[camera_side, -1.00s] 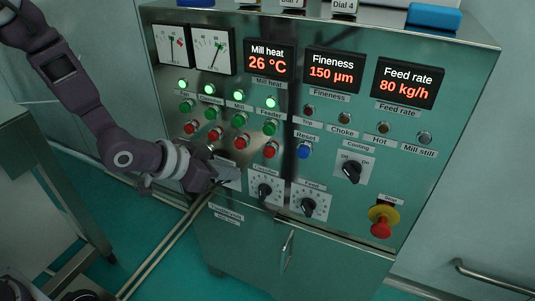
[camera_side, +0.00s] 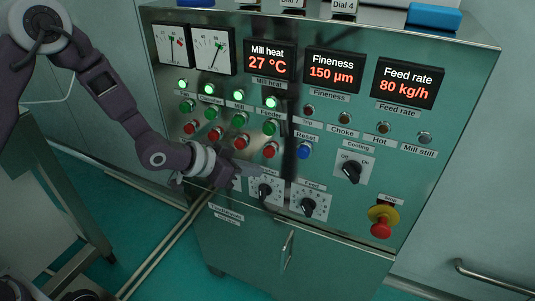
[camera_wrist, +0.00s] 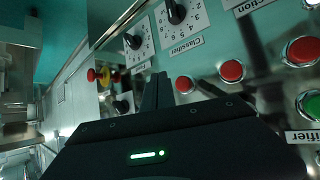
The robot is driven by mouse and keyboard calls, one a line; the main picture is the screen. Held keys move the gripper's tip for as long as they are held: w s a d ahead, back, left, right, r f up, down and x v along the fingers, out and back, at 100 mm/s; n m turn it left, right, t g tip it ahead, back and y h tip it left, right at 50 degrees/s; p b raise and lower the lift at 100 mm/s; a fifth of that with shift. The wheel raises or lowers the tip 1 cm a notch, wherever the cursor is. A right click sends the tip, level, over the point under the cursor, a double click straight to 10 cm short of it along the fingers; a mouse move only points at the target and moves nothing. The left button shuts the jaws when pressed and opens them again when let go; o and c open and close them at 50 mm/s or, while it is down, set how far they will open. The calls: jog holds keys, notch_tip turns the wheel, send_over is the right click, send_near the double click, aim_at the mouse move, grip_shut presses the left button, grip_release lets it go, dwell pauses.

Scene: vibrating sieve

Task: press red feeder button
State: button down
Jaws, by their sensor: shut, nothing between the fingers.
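The red feeder button (camera_side: 270,151) is the rightmost of the red buttons on the steel panel, below the green feeder button (camera_side: 269,128). In the wrist view, the nearest red button (camera_wrist: 184,85) just right of the fingers appears to be this one. My gripper (camera_side: 250,171) is shut and empty, with its tips low and left of the red feeder button in the side view. In the wrist view the shut fingers (camera_wrist: 157,92) point at the panel. Whether they touch anything cannot be told.
Red mill button (camera_side: 242,142) sits left of the feeder button, and blue reset button (camera_side: 304,151) right of it. Classifier dial (camera_side: 264,190) and feed dial (camera_side: 308,206) are below. The yellow and red stop button (camera_side: 381,224) stands out at lower right.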

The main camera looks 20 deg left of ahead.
aim_at(261, 157)
jog(key=shift+w, duration=1.65)
jog(key=shift+w, duration=0.15)
dwell(0.6)
jog(key=shift+w, duration=0.3)
jog(key=shift+w, duration=0.5)
dwell(0.8)
jog(key=shift+s, duration=0.95)
jog(key=shift+s, duration=0.1)
jog(key=shift+s, duration=2.4)
dwell(0.6)
